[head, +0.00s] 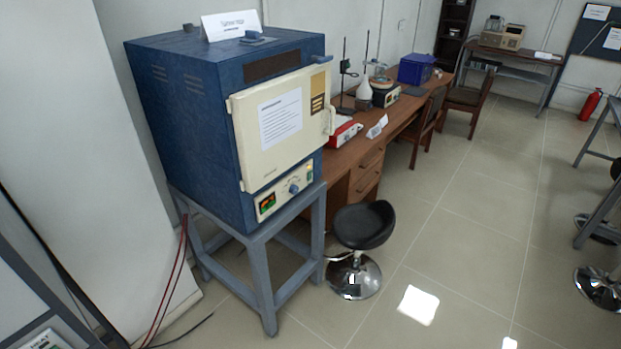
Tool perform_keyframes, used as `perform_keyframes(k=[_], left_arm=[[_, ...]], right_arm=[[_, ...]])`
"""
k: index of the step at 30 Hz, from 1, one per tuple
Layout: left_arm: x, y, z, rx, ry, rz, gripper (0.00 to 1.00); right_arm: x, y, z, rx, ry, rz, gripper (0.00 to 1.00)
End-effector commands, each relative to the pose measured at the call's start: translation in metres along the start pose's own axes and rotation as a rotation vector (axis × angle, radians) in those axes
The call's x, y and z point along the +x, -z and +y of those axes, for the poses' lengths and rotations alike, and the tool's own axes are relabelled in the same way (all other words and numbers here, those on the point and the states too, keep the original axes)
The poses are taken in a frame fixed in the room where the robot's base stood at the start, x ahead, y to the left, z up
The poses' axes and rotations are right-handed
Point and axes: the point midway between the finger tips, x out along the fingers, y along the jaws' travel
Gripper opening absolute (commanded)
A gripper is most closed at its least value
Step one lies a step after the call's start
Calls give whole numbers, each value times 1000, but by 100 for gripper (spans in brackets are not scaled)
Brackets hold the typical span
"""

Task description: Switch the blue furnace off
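The blue furnace (180,120) stands on a grey-blue metal frame (262,275) at the left of the head view. Its cream door (275,155) looks shut and bears a white paper sheet. Below the door is a control panel (284,192) with a lit display (267,203) showing red and green, a round blue knob (294,188) and a small switch-like part (310,171) at the right end. The switch's position is too small to tell. Neither of my grippers is in view.
A black stool (363,225) stands right of the frame. A wooden desk (350,165) with lab equipment runs along the wall behind. Red cables (170,280) hang left of the frame. Tiled floor (450,260) is open in front and to the right.

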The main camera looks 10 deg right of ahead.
Motion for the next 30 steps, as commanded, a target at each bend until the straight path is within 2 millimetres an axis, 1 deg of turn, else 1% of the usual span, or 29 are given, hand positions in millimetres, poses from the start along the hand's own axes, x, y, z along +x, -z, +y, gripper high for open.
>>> perform_keyframes(k=[1,2,3,4,16,30], left_arm=[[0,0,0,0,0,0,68],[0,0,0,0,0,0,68],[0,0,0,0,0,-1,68],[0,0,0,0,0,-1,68],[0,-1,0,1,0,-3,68],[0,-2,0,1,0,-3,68]], right_arm=[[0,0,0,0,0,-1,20],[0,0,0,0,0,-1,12],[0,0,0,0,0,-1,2],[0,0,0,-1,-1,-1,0],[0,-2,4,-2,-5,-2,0],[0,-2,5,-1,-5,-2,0]])
